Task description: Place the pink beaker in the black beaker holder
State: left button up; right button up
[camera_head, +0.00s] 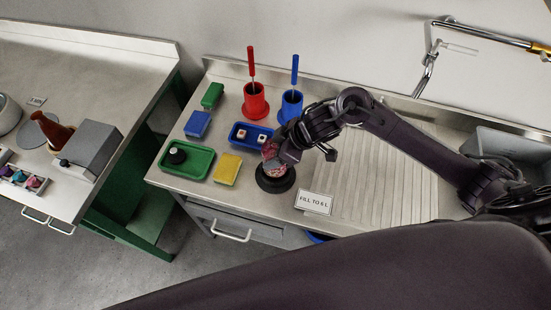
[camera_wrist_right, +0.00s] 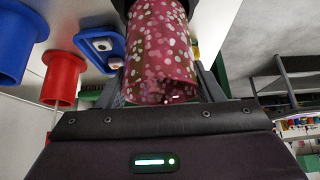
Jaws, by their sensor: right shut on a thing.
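The pink beaker (camera_head: 269,151), spotted with white and brown, is held in my right gripper (camera_head: 277,157). It also fills the top middle of the right wrist view (camera_wrist_right: 160,50), its near rim toward the camera. My right gripper is shut on it, with a finger on each side. The black beaker holder (camera_head: 275,184) is a round black piece near the counter's front edge, directly below the beaker. The gripper and beaker partly hide it. I cannot tell whether the beaker's bottom is inside the holder or just above it. My left gripper is not in view.
A yellow sponge (camera_head: 227,168) and a green tray (camera_head: 187,162) lie left of the holder. A blue tray (camera_head: 239,141), red cup (camera_head: 255,104) and blue cup (camera_head: 291,105) stand behind. A "FILL TO 8 L" sign (camera_head: 314,203) stands to the right, near the ridged drainboard (camera_head: 385,185).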

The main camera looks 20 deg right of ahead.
notch_tip(320, 180, down, 4)
jog(key=shift+f, duration=0.2)
jog(key=shift+f, duration=0.15)
jog(key=o, duration=1.1)
jog(key=shift+o, duration=0.2)
jog(key=shift+r, duration=0.25)
jog(key=v, duration=1.2)
